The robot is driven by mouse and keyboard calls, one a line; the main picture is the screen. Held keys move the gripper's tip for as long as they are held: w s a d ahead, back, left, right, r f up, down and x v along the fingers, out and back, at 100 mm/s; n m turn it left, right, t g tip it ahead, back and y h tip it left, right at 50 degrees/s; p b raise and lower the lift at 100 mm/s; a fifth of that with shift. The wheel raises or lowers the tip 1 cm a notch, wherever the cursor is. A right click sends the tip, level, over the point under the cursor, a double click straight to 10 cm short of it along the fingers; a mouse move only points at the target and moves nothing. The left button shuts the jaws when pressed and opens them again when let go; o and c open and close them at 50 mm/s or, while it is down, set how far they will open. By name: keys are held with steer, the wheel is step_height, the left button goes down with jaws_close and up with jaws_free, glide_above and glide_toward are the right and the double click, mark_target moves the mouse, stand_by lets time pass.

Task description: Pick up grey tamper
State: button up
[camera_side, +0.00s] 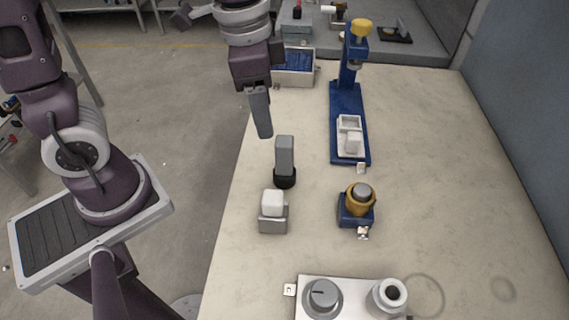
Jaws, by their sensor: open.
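The grey tamper (284,156) stands upright on the table, left of the middle, with a tall grey block-shaped handle and a round black base. My gripper (264,134) hangs above and to the left of the tamper in the picture, near the table's left edge. It points down and looks apart from the tamper. I see only one finger clearly from this side; the other is hidden behind it. Nothing shows between the fingers.
A grey block with a white top (273,211) stands just in front of the tamper. A blue stand (346,105) rises behind right. A blue holder with an orange ring (358,203) stands right. A panel with a knob (322,297) lies in front. The table's right side is clear.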

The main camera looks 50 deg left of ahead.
mark_target(284, 156)
steer(key=f, duration=0.1)
steer(key=w+d+f+m+g, duration=0.1)
steer(key=f, duration=0.1)
steer(key=w+d+f+m, duration=0.1)
steer(key=f, duration=0.1)
steer(key=shift+w+d+f, duration=0.1)
steer(key=shift+w+f, duration=0.05)
steer(key=shift+f, duration=0.1)
steer(key=f, duration=0.6)
steer(key=shift+w+f, duration=0.25)
steer(key=shift+w, duration=0.05)
steer(key=shift+c, duration=0.5)
jaws_close()
